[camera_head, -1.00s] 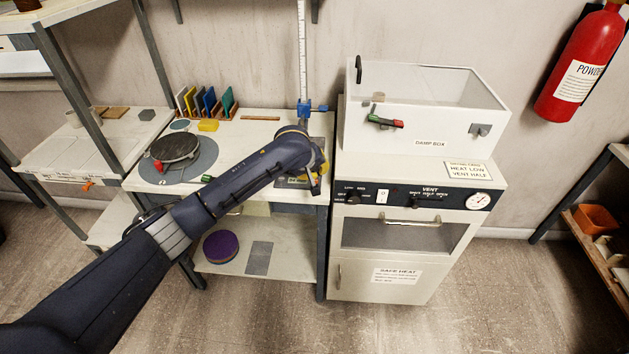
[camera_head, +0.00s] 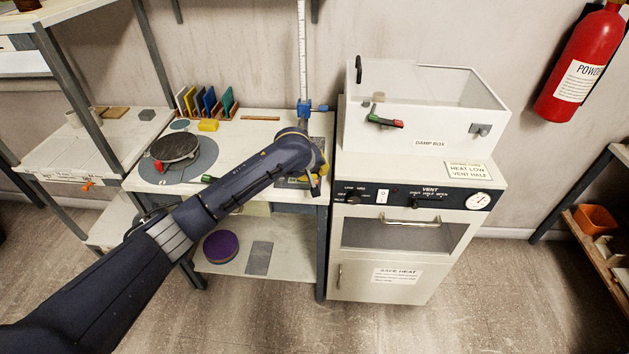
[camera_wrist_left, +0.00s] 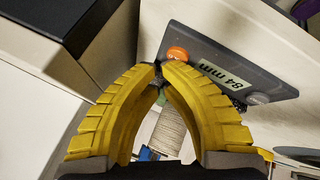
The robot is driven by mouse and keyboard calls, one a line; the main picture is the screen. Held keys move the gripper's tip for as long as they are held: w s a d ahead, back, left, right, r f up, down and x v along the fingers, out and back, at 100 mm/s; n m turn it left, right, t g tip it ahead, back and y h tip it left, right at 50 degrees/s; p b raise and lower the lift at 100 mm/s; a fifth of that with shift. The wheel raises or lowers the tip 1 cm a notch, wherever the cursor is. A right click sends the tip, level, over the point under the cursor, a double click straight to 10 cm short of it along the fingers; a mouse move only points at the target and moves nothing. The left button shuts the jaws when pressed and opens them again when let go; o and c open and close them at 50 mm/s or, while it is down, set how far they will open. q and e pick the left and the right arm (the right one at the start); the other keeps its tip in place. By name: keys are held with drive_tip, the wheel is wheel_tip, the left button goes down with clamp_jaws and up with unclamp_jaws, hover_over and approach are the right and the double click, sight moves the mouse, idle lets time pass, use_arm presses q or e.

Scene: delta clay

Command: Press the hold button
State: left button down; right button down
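An orange round button (camera_wrist_left: 177,54) sits on a dark grey panel (camera_wrist_left: 250,82) in the left wrist view, beside a label reading "84 mm". I cannot read any wording on the button. My left gripper (camera_wrist_left: 161,67) has yellow fingers with their tips together, very close to the button; contact cannot be told. In the head view my left gripper (camera_head: 318,172) is over the dark base (camera_head: 292,183) of a gauge with a white upright scale (camera_head: 302,50) and blue clamp (camera_head: 311,107). My arm hides much of the base there. My right gripper is not in view.
A white cabinet (camera_head: 385,235) with knobs and a dial stands just right of the gripper, with a clear-topped damp box (camera_head: 430,125) on it. A dark turntable (camera_head: 174,148) and coloured upright pieces (camera_head: 208,102) are on the bench at left.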

use_arm(q)
drive_tip(key=shift+f, duration=0.2)
idle(0.3)
drive_tip(key=shift+r, duration=0.85)
drive_tip(key=shift+r, duration=2.5)
